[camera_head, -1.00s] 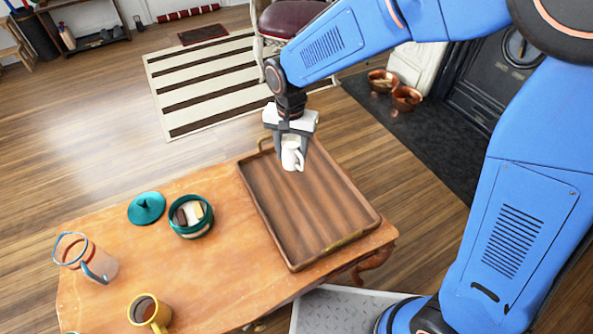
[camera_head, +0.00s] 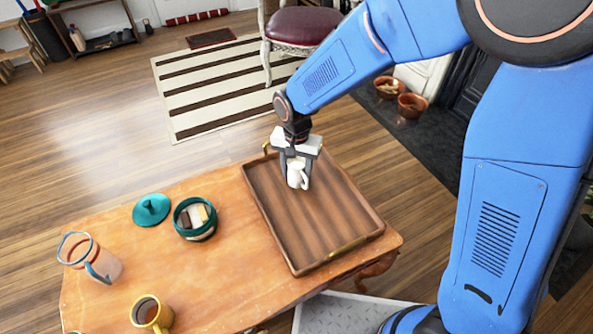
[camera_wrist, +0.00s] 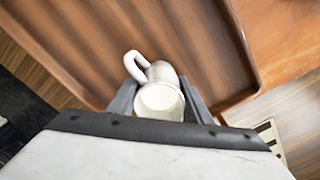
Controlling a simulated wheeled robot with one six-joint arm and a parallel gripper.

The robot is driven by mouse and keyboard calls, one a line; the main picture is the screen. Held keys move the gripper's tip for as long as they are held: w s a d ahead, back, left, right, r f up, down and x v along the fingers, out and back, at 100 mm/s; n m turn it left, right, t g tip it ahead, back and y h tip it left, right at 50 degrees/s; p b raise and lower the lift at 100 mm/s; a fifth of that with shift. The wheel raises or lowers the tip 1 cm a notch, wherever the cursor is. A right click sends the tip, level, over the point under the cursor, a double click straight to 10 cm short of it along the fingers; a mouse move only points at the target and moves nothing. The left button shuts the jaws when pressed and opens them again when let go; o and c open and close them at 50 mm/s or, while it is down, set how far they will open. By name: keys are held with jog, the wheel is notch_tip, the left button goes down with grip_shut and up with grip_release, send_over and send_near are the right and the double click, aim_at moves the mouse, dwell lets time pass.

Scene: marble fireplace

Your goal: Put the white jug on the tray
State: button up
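The white jug (camera_head: 297,176) is between the fingers of my gripper (camera_head: 295,168), over the far part of the wooden tray (camera_head: 330,220). In the wrist view the jug (camera_wrist: 160,98) shows its open mouth and its handle, which points away from the gripper body. Both fingers of my gripper (camera_wrist: 160,102) flank the jug closely, so it is shut on it. The jug looks upright. I cannot tell whether its base touches the tray. The tray is otherwise empty and lies on the right part of the wooden table.
On the table (camera_head: 225,280) left of the tray stand a teal bowl (camera_head: 195,219) with small pieces in it, a teal lid (camera_head: 151,210), a clear pitcher (camera_head: 90,257) and a yellow mug (camera_head: 151,314). The tray has a raised rim and end handles.

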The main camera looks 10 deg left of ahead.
jog(key=o, duration=0.4)
jog(key=shift+c, duration=0.2)
jog(key=shift+r, duration=0.15)
notch_tip(320, 180, up, 12)
dwell(0.3)
jog(key=s+d+r+t, duration=0.15)
jog(key=d+r, duration=0.35)
jog(key=d, duration=0.7)
jog(key=s+d+r+t, duration=0.15)
jog(key=d+r, duration=0.35)
jog(key=d, duration=0.7)
jog(key=s+d+n+t, duration=0.1)
jog(key=s+d, duration=1.3)
jog(key=d, duration=0.1)
jog(key=shift+f+n+t, duration=0.25)
jog(key=shift+n+t, duration=0.05)
jog(key=shift+t, duration=0.1)
